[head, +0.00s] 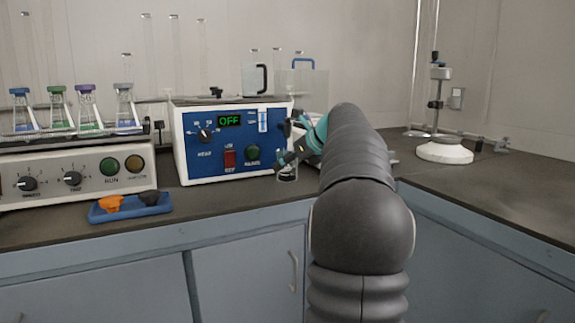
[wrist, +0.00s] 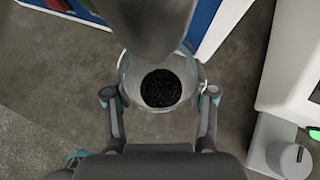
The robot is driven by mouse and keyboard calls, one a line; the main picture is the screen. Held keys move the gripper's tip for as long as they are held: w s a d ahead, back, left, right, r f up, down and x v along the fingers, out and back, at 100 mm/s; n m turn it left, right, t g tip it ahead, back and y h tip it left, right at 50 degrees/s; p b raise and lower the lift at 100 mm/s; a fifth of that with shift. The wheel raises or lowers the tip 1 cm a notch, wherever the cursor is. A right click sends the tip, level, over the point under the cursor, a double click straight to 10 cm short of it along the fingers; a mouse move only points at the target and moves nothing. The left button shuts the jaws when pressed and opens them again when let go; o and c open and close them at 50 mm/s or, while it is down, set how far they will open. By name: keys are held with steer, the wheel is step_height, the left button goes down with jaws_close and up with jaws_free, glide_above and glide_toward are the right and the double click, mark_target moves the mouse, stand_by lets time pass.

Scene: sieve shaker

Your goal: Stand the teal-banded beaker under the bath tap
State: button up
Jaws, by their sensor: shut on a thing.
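My gripper (head: 284,158) is shut on a clear glass beaker (head: 288,174), low in front of the bath's right front corner. In the wrist view, my gripper (wrist: 160,91) has one finger on each side of the beaker (wrist: 130,80), which has black material at its bottom. I cannot tell whether the beaker touches the counter. The bath (head: 210,165) has a blue front and a display reading OFF. A small dark tap (head: 287,129) shows at its right front edge, partly hidden by my arm.
A blue tray (head: 130,208) with an orange and a black item lies left on the counter. A shaker (head: 75,175) carrying several flasks stands at far left. A stand with a white round base (head: 444,152) is at right.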

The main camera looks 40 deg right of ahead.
steer(key=shift+f, duration=0.1)
steer(key=o, duration=1.3)
steer(key=shift+s+r, duration=0.25)
steer(key=shift+r, duration=0.15)
steer(key=p+v, duration=0.1)
steer(key=v, duration=1)
steer(key=shift+s+p, duration=0.2)
steer(key=shift+p, duration=0.2)
